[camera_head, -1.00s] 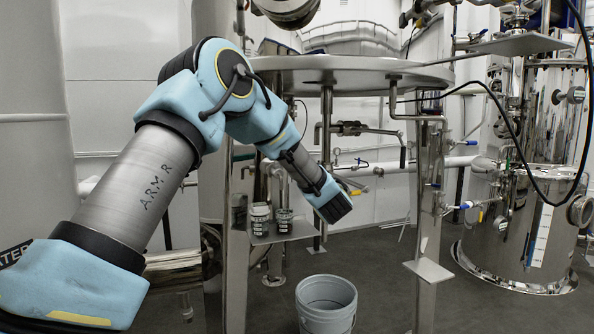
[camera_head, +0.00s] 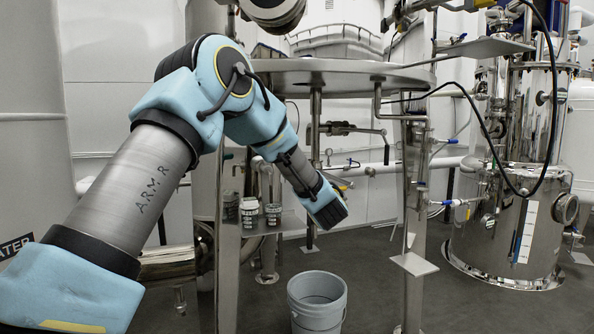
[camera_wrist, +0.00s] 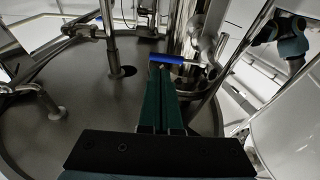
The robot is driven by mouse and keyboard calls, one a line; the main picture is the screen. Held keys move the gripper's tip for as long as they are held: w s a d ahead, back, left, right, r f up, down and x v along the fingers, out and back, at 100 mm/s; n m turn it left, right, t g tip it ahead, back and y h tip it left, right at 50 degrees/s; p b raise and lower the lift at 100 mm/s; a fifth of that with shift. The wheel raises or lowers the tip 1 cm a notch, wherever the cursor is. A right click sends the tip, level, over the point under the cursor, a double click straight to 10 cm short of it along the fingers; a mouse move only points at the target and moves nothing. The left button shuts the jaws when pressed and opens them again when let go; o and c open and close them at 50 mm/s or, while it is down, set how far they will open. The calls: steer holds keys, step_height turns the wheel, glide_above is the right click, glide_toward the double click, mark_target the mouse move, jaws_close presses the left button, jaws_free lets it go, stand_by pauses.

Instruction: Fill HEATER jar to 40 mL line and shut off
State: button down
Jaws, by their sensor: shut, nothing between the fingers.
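Two small jars with dark labels, a left one (camera_head: 250,214) and a right one (camera_head: 273,214), stand upright on a small shelf under the round steel table in the head view. The lettering is too small to read, so I cannot tell which is the HEATER jar, nor their fill level. My gripper (camera_wrist: 160,72) shows in the wrist view as two dark green fingers pressed together, empty. A blue valve handle (camera_wrist: 180,61) lies just beyond the fingertips; I cannot tell whether they touch. In the head view my wrist end is right of the jars, fingers not distinguishable.
A grey bucket (camera_head: 317,302) stands on the floor below. The round steel table (camera_head: 340,77) and its legs stand close around my arm. Another blue-handled valve (camera_head: 455,202) juts out at the right, near a large steel tank (camera_head: 510,235). Floor between is clear.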

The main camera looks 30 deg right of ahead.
steer(key=d+v, duration=0.1)
steer(key=v, duration=0.6)
steer(key=shift+s+a+b, duration=0.2)
steer(key=shift+s+b, duration=0.2)
steer(key=shift+s, duration=0.05)
steer(key=w+a+f+m+g+h, duration=0.1)
steer(key=w+a+f+g, duration=0.3)
steer(key=a, duration=0.5)
steer(key=w+a+f+m+g, duration=0.15)
steer(key=a+f+g, duration=0.3)
steer(key=a, duration=0.45)
steer(key=s+a+f+n+g+y, duration=0.1)
steer(key=s+a+f+g, duration=0.15)
steer(key=a, duration=0.55)
steer(key=s+a+f+n+g+y, duration=0.1)
steer(key=s+a+f+g+y, duration=0.1)
steer(key=s+a+f, duration=0.35)
steer(key=s+a+f+n+g+y, duration=0.15)
steer(key=s+a+g, duration=0.35)
steer(key=s+a, duration=0.85)
step_height(320, 180, up, 17)
steer(key=w+a+p, duration=0.1)
steer(key=p, duration=1.6)
steer(key=shift+w+p, duration=0.4)
steer(key=shift+r+y, duration=0.15)
steer(key=shift+y, duration=0.1)
